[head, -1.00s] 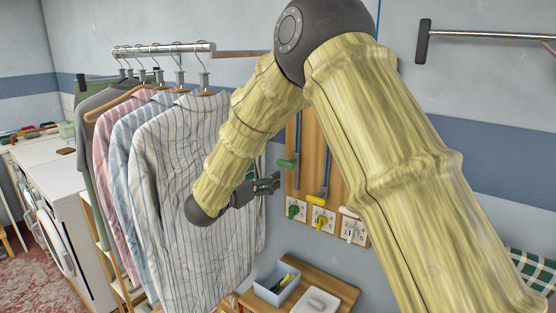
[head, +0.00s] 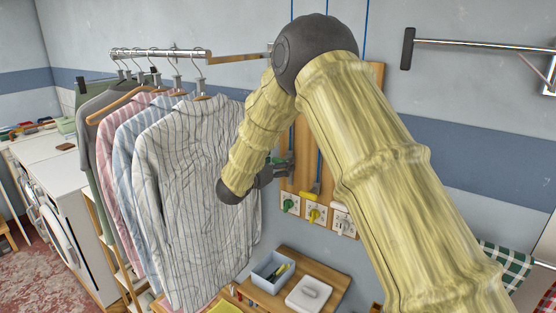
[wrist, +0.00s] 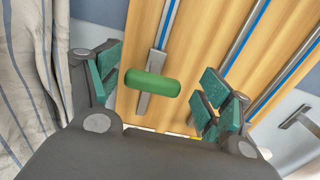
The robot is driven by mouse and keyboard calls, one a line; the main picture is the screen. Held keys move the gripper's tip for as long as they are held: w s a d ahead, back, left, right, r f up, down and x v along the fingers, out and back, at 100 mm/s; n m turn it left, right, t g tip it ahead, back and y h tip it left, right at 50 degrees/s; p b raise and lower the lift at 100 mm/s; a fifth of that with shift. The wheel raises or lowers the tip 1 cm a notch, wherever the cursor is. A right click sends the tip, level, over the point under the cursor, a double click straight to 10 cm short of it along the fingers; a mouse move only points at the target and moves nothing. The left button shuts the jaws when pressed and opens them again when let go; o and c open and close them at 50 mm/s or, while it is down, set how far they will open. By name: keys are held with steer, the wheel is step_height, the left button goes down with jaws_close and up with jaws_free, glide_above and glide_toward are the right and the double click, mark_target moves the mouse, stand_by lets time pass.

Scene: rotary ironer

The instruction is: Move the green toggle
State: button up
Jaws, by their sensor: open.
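A green bar-shaped toggle handle (wrist: 152,83) sits across a grey metal strip on the wooden board (wrist: 145,20). It shows between the fingers of my gripper (wrist: 166,80) in the wrist view, nearer the left fingers. My fingers are spread apart and empty, with a gap on both sides of the bar.
A yellow handle (head: 311,194), a yellow knob (head: 314,215) and a white handle (head: 340,207) are right of the green parts. Hanging shirts (head: 190,170) are close on the left. A blue bin (head: 272,271) and a white box (head: 309,292) stand below.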

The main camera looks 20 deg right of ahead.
steer(key=shift+w+f, duration=0.3)
steer(key=shift+f, duration=0.05)
steer(key=shift+w+f, duration=0.15)
steer(key=shift+w, duration=0.1)
steer(key=shift+c, duration=0.8)
steer(key=shift+s, duration=0.2)
steer(key=c, duration=1.3)
step_height(320, 180, down, 10)
steer(key=b, duration=1.2)
steer(key=shift+r, duration=0.2)
steer(key=o, duration=1.5)
steer(key=shift+a+r, duration=0.1)
steer(key=shift+c, duration=0.2)
